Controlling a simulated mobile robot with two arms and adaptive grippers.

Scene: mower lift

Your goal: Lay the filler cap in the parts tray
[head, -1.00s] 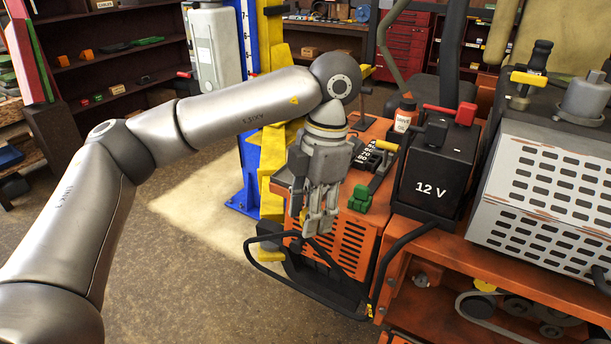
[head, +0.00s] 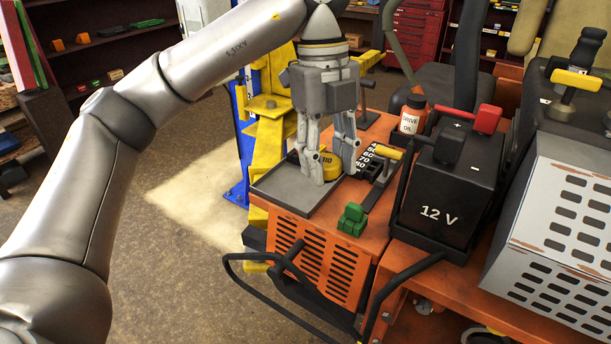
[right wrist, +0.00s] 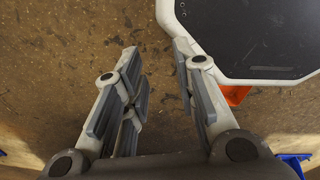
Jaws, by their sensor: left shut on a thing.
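The parts tray (head: 277,193) is a shallow dark grey tray on top of the orange machine body. My left gripper (head: 335,176) points down over the tray's right part. It is shut on a round yellow cap with dark lettering, which I take as the filler cap (head: 330,164). A finger partly hides the cap, and I cannot tell whether it touches the tray floor. My right gripper (right wrist: 158,58) shows in the right wrist view, open and empty above the brown floor.
A green block (head: 352,219) and a yellow-handled lever (head: 385,153) stand right of the tray. A black 12 V battery (head: 447,180) and an oil bottle (head: 411,115) stand further right. In the right wrist view, a white-rimmed dark panel (right wrist: 255,38) is close to the right finger.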

